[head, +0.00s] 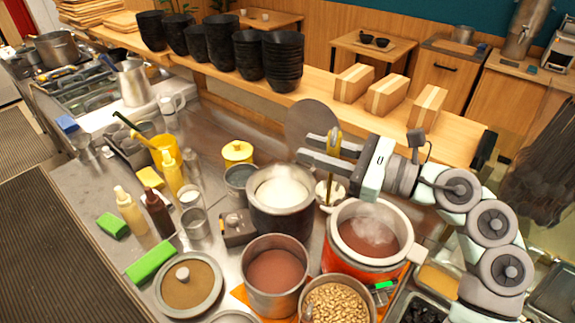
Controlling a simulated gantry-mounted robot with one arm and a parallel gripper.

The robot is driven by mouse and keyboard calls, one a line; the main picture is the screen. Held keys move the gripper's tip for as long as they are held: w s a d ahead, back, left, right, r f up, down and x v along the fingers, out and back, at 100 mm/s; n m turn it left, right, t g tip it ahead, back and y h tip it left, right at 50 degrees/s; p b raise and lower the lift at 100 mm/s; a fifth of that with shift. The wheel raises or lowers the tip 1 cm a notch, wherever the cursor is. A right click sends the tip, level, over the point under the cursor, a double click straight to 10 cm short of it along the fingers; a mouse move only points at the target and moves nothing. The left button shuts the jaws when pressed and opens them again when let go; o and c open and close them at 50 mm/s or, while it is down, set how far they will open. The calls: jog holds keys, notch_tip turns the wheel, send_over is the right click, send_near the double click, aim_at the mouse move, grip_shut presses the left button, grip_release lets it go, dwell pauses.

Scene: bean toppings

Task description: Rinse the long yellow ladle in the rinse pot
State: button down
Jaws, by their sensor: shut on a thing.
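My gripper (318,150) is shut on the upright yellow handle of a ladle (333,150). The ladle hangs down from the fingers. Its pale bowl (330,194) shows between the dark pot with white contents (251,204) and the red pot of steaming brown liquid (333,240); I cannot tell whether it touches either rim. A small grey pot (232,186) stands left of the white-filled pot, below a yellow-lidded container (237,151). I cannot tell for certain which vessel is the rinse pot.
A metal pot of brown contents (249,290) and a pot of beans (307,309) stand in front. A glass-lidded pan (161,290), squeeze bottles (126,208) and green sponges (150,262) are at left. Black bowl stacks (282,62) line the shelf behind.

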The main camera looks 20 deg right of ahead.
jog(key=s+d+r+m+h, duration=0.5)
jog(key=s+d+r+h, duration=0.1)
jog(key=r, duration=0.3)
jog(key=s+d+r+m+h, duration=0.5)
jog(key=s+d+r+h, duration=0.2)
jog(key=d+r+h, duration=0.1)
jog(key=s+d+r+m+h, duration=0.5)
jog(key=s+d+r+h, duration=0.1)
jog(key=r, duration=0.6)
jog(key=d+h, duration=0.1)
jog(key=h, duration=0.1)
jog(key=shift+s+d+m+h, duration=0.3)
jog(key=shift+d, duration=0.05)
jog(key=shift+a+r, duration=0.1)
jog(key=shift+r, duration=0.05)
